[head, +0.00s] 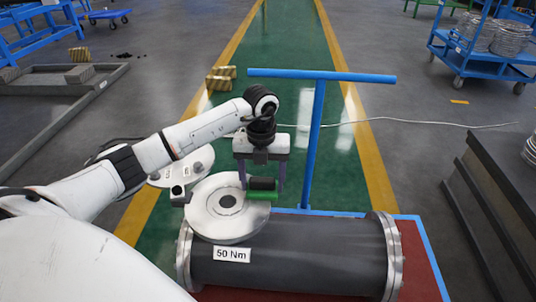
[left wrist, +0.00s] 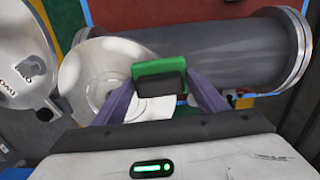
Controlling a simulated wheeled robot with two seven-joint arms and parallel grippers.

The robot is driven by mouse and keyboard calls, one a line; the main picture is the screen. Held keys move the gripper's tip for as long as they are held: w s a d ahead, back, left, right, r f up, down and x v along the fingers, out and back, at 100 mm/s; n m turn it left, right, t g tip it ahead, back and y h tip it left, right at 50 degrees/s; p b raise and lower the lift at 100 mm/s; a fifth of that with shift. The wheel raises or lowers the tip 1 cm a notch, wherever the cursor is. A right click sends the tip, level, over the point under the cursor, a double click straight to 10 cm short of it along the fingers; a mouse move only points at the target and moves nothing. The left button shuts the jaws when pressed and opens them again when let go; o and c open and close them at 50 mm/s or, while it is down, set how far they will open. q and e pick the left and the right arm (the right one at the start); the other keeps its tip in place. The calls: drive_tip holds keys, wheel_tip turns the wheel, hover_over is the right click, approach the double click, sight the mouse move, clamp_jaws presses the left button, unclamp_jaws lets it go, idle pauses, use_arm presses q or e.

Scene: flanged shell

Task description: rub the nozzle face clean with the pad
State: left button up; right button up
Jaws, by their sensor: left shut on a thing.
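The nozzle face (head: 205,217) is a round, light metal disc with a dark hole at its centre, on top of the left end of the dark grey shell (head: 320,255). It also shows in the left wrist view (left wrist: 85,75). The pad (head: 258,196) is green with a black block on it. My left gripper (head: 262,186) points down and is shut on the pad, with a purple finger on either side. The pad is at the right edge of the disc; I cannot tell whether it touches. In the left wrist view, the pad (left wrist: 158,68) hides part of the disc. My right gripper is not in view.
The shell lies on a red cart (head: 423,260) with a blue T-shaped handle (head: 318,130) standing behind it. A label reading 50 Nm (head: 231,254) is on the shell. A round plate (head: 196,162) lies behind the disc. A dark bench (head: 490,200) stands at right.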

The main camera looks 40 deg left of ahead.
use_arm(q)
wheel_tip(320, 180, up, 4)
drive_tip(key=p, duration=0.2)
drive_tip(key=shift+s+a+f+p, duration=0.1)
drive_tip(key=shift+f+p, duration=0.05)
drive_tip(key=shift+p, duration=0.15)
drive_tip(key=shift+r+p, duration=0.65)
drive_tip(key=shift+r, duration=0.05)
wheel_tip(320, 180, up, 3)
drive_tip(key=shift+f+p, duration=0.1)
drive_tip(key=shift+p, duration=1.15)
drive_tip(key=shift+r, duration=0.2)
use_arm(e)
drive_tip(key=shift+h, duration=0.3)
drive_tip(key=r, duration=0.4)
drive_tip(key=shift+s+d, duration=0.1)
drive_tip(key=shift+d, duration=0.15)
